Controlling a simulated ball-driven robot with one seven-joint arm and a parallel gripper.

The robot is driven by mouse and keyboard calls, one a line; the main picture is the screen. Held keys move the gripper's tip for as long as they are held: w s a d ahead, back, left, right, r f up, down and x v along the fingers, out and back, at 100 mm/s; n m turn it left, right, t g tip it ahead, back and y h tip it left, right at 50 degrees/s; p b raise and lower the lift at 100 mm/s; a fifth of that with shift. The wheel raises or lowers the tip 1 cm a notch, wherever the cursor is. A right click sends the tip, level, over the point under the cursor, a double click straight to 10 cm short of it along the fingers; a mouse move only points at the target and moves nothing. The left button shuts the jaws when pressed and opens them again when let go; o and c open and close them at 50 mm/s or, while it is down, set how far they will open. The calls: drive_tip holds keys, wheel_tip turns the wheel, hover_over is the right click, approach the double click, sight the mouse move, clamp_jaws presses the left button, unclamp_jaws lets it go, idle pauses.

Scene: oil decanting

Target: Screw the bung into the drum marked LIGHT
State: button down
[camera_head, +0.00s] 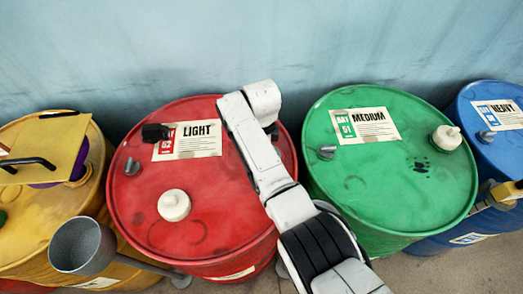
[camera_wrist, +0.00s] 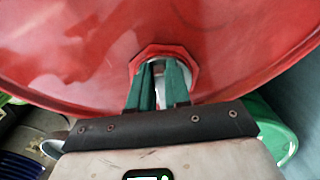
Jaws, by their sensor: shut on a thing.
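The red drum (camera_head: 215,215) has a label (camera_head: 187,140) reading LIGHT on its lid. My arm reaches over its right side, and in the head view it hides my fingertips. In the wrist view, the green fingers of my gripper (camera_wrist: 164,66) are close together at a red octagonal piece with a pale middle, taken to be the bung (camera_wrist: 142,57), against the red lid (camera_wrist: 235,50). My gripper is shut on it. The fingers cover much of the piece; I cannot tell how deep it sits or whether its thread is engaged.
A white cap (camera_head: 174,205), a grey fitting (camera_head: 132,166) and a black block (camera_head: 155,132) are on the red lid. The green MEDIUM drum (camera_head: 385,190) stands close right, the blue HEAVY drum (camera_head: 485,110) beyond. A yellow drum (camera_head: 35,235) and a grey cup (camera_head: 83,245) are left.

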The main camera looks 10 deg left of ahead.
drive_tip(key=c, duration=1)
unclamp_jaws()
wheel_tip(320, 180, up, 11)
drive_tip(key=b, duration=0.1)
drive_tip(key=shift+f, duration=0.1)
